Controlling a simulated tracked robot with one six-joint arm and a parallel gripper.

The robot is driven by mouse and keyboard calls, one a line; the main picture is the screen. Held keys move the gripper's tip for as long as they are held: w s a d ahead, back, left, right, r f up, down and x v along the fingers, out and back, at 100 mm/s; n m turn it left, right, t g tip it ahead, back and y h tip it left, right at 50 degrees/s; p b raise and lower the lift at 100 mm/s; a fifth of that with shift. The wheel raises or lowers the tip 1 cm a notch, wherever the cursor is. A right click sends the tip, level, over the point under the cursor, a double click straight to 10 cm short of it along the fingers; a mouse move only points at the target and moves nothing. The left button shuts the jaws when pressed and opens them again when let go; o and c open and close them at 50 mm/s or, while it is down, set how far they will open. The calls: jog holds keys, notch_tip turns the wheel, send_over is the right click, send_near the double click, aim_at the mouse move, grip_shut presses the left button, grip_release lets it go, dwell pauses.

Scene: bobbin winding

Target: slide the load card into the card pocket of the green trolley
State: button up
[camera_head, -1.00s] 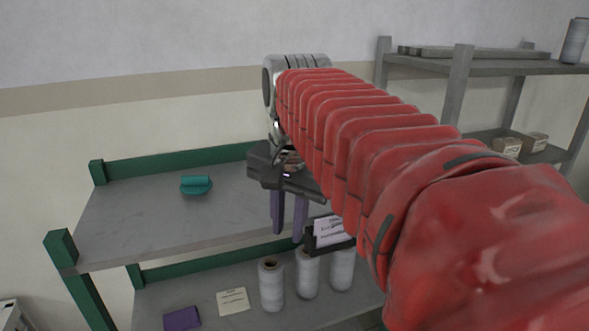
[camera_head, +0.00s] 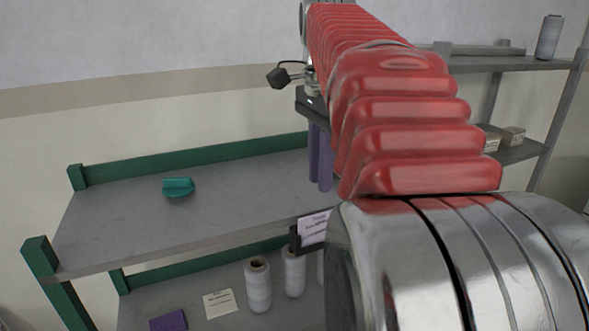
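The green trolley (camera_head: 52,262) has grey shelves and green posts and rails. A dark card pocket (camera_head: 294,240) is at the front edge of its upper shelf, partly hidden by my arm. A white card with printed lines (camera_head: 314,228) shows in the pocket's frame; its right part is hidden. My gripper (camera_head: 320,186) has purple fingers pointing down above the upper shelf, up and behind the pocket. A narrow gap shows between the fingers and I see nothing held, though my arm partly covers them.
A teal object (camera_head: 178,187) lies on the upper shelf (camera_head: 120,220). The lower shelf bears thread cones (camera_head: 258,285), a cream card (camera_head: 220,304) and a purple block (camera_head: 169,321). A grey rack (camera_head: 540,150) with boxes stands at right.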

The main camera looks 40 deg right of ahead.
aim_at(319, 214)
jog(key=shift+f, duration=4.4)
jog(key=shift+c, duration=0.4)
grip_shut()
jog(key=shift+r, duration=0.1)
jog(key=shift+r, duration=3.65)
